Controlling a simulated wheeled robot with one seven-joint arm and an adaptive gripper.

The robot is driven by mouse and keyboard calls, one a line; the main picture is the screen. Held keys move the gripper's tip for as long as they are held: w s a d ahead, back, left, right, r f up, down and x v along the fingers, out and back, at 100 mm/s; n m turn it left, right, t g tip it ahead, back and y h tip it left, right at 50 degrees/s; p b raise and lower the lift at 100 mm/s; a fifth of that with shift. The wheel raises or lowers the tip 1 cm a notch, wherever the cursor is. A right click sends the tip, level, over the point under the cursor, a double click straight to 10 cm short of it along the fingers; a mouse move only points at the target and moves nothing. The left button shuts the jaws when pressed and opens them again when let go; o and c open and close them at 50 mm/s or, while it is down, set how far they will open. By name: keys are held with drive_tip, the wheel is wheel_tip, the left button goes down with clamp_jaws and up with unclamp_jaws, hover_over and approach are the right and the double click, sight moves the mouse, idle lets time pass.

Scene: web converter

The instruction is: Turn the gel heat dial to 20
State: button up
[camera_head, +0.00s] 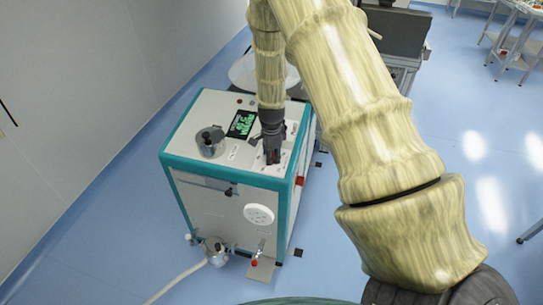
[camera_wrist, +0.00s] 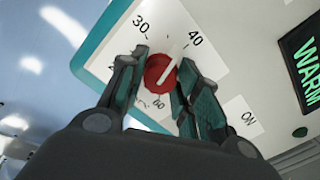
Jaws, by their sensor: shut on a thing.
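The red round dial (camera_wrist: 158,74) sits on a white scale plate (camera_wrist: 215,62) on the machine's top. The 30, 40 and 60 labels show; other labels are partly hidden by the fingers. My gripper (camera_wrist: 164,68) is shut on the dial, one finger on each side of it. In the head view my gripper (camera_head: 272,157) reaches down to the right part of the machine's top, where it hides the dial.
The white and teal machine (camera_head: 222,185) stands on a blue floor. Its top bears a screen (camera_head: 242,124), reading WARM in the wrist view (camera_wrist: 308,65), and a metal pot (camera_head: 210,141) at left. An ON label (camera_wrist: 248,118) lies right of the scale plate.

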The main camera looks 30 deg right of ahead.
drive_tip(key=n+b, duration=0.1)
drive_tip(key=n, duration=0.6)
drive_tip(key=shift+w, duration=0.15)
drive_tip(key=n+b, duration=0.1)
drive_tip(key=n, duration=0.3)
drive_tip(key=shift+r, duration=0.1)
drive_tip(key=n, duration=0.3)
drive_tip(key=shift+n+g, duration=0.3)
drive_tip(key=n, duration=0.4)
drive_tip(key=shift+n+b, duration=0.3)
drive_tip(key=shift+b, duration=0.05)
drive_tip(key=n, duration=0.4)
drive_tip(key=shift+n, duration=0.3)
drive_tip(key=shift+h, duration=0.3)
drive_tip(key=o, duration=1)
